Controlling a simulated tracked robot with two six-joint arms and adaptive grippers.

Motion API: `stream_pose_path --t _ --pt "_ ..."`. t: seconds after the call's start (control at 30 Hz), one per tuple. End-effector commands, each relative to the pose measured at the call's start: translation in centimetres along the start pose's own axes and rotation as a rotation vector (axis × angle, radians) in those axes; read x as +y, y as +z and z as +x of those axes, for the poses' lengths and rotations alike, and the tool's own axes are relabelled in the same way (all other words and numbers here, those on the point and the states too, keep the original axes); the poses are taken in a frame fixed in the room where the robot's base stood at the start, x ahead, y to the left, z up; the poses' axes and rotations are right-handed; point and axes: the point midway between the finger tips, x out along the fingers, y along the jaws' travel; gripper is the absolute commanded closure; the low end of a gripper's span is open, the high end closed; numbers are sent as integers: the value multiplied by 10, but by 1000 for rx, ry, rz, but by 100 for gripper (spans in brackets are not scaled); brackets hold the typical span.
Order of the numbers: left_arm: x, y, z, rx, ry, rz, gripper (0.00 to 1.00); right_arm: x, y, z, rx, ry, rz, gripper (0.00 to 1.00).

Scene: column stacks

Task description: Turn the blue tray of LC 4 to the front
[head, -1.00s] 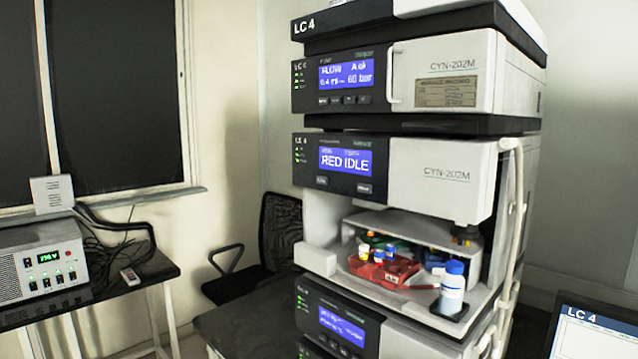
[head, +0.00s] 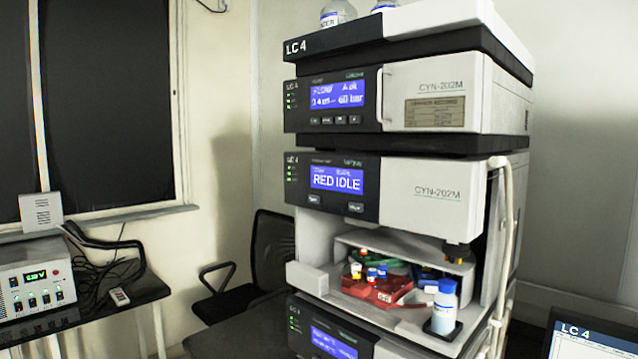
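The stack labelled LC 4 (head: 298,47) stands right of centre. In its open bay sits a group of coloured trays. The red tray (head: 388,297) is at the front, holding vials with white, yellow and blue caps. A green tray (head: 392,262) is behind it. Blue parts (head: 428,274) show at the back right, apparently the blue tray, mostly hidden by the red tray and a bottle. The display (head: 336,179) above the bay reads "RED IDLE". Neither of my grippers is in view.
A blue-capped white bottle (head: 444,307) stands at the bay's front right corner. A pale tube (head: 506,240) runs down the stack's right side. A black chair (head: 270,255) is left of the stack. A power supply (head: 37,278) sits on the left table; a laptop (head: 592,338) is lower right.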

Motion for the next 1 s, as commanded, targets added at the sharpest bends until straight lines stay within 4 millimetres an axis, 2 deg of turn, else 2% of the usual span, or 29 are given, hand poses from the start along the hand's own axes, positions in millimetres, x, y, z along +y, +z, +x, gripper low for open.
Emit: stream_pose_path --t 0.17,0.43,1.0 --pt "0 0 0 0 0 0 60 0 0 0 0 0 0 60" --pt "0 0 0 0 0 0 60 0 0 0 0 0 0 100" --pt "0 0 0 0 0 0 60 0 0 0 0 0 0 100"
